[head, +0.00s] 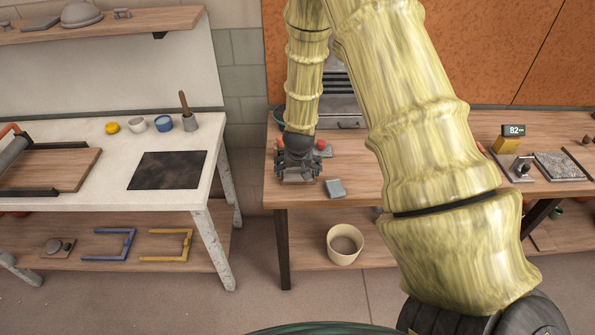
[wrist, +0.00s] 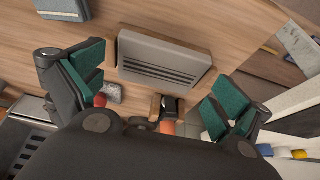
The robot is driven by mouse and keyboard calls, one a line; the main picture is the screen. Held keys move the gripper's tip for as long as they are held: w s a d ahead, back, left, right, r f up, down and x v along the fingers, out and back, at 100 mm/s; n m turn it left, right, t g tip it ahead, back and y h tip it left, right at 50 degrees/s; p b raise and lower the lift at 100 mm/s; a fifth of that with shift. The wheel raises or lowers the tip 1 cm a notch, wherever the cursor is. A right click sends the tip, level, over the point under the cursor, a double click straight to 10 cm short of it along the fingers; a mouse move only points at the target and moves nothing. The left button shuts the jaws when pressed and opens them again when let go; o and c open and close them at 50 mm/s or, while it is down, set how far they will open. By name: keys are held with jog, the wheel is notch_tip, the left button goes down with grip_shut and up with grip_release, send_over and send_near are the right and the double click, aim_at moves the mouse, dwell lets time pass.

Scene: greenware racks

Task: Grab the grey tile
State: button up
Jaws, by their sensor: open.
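A grey tile (wrist: 163,62) with several dark slots lies on the wooden workbench in the wrist view. My gripper (wrist: 158,88) is open, with its green-padded fingers apart to the left and right of the tile. I cannot tell whether the fingers are down at the tile's height. In the head view my gripper (head: 298,166) is over the left front of the bench and mostly hides the tile.
A blue-grey block (head: 335,188) lies right of my gripper near the bench's front edge. A red object (wrist: 100,100), a small grey piece (wrist: 115,93) and an orange-ended tool (wrist: 168,128) lie close behind the tile. A cream pot (head: 345,245) stands on the lower shelf.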

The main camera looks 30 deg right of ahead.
jog(key=shift+w+d+f, duration=0.1)
jog(key=shift+w+f, duration=0.05)
jog(key=shift+f, duration=0.4)
jog(key=c, duration=1.2)
jog(key=shift+r, duration=0.1)
jog(key=shift+c, duration=0.2)
